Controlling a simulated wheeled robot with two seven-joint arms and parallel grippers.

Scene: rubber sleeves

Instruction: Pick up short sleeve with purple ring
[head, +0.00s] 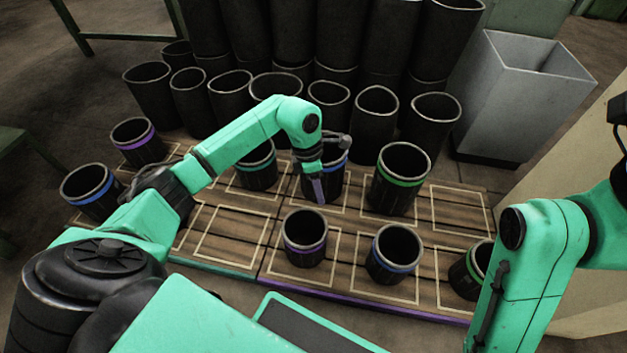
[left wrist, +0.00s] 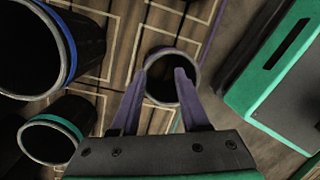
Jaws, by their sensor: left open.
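A short black sleeve with a purple ring (head: 304,247) stands upright on the wooden mat in the front row. Another purple-ringed sleeve (head: 137,142) stands at the back left. My left gripper (head: 318,192) points down, open, in front of a blue-ringed sleeve (head: 337,160) and above and behind the front purple-ringed one. In the left wrist view, a round sleeve mouth (left wrist: 172,90) lies between and beyond the open fingers (left wrist: 165,68); its ring colour is hard to make out. Nothing is between the fingertips. My right arm shows at the right, but its gripper does not.
A blue-ringed sleeve (head: 394,256) stands right of the front purple one, and a taller green-ringed sleeve (head: 400,180) behind it. A teal-ringed sleeve (head: 257,168) is left of my gripper. Tall black sleeves (head: 295,35) and a grey bin (head: 515,100) stand behind. Outlined spaces (head: 225,235) are empty.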

